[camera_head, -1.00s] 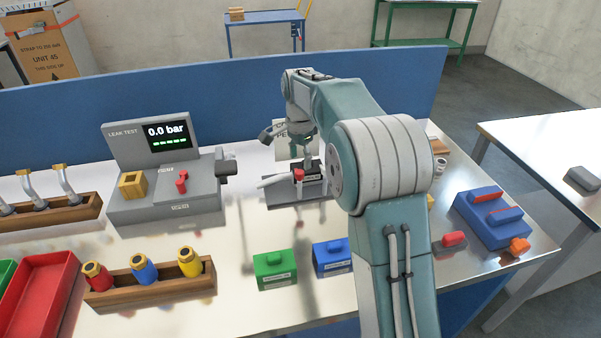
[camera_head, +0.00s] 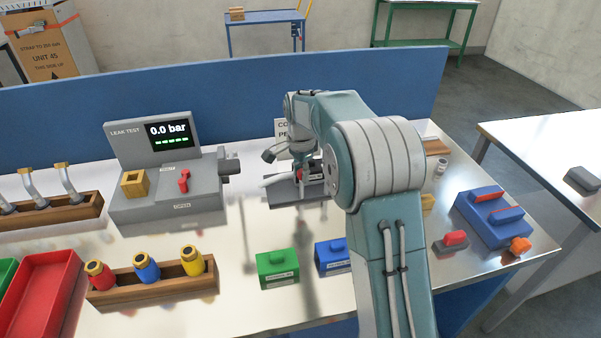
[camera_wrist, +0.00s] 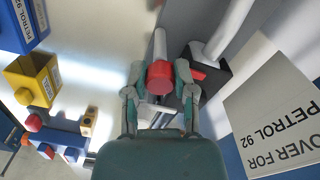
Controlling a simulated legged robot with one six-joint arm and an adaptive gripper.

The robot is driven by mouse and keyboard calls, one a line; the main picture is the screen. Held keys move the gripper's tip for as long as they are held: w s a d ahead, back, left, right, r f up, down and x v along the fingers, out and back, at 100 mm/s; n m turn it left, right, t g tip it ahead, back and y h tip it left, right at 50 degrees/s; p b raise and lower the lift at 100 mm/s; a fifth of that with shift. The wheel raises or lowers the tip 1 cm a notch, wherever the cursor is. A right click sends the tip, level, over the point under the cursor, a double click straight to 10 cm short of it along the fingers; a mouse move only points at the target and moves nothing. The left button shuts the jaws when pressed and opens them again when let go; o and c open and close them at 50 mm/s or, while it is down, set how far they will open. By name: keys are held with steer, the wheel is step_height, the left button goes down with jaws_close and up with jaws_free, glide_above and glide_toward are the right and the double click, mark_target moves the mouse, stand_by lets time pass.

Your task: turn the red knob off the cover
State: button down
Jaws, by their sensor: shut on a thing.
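The red knob (camera_wrist: 160,78) sits between my two fingertips in the wrist view, at the end of a pale rod. My gripper (camera_wrist: 160,72) is closed on the knob from both sides. In the head view my gripper (camera_head: 304,166) is low over the grey fixture plate (camera_head: 283,195), and it largely hides the knob. A dark block (camera_wrist: 207,66) with a red part and a white pipe stands just right of the knob in the wrist view. I cannot tell which surface is the cover.
A sign reading "over for Petrol 92" (camera_wrist: 285,115) stands beside the fixture. The leak tester (camera_head: 165,205) reads 0.0 bar at left. Green (camera_head: 277,270) and blue (camera_head: 331,262) blocks lie in front. A blue panel (camera_head: 200,95) runs behind.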

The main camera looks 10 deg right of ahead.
steer(key=shift+n, duration=0.4)
steer(key=n, duration=0.2)
steer(key=shift+n, duration=0.4)
steer(key=n, duration=0.4)
steer(key=shift+n, duration=0.3)
steer(key=n, duration=0.4)
steer(key=shift+n, duration=1.8)
steer(key=shift+c, duration=2.2)
jaws_free()
steer(key=shift+f, duration=0.1)
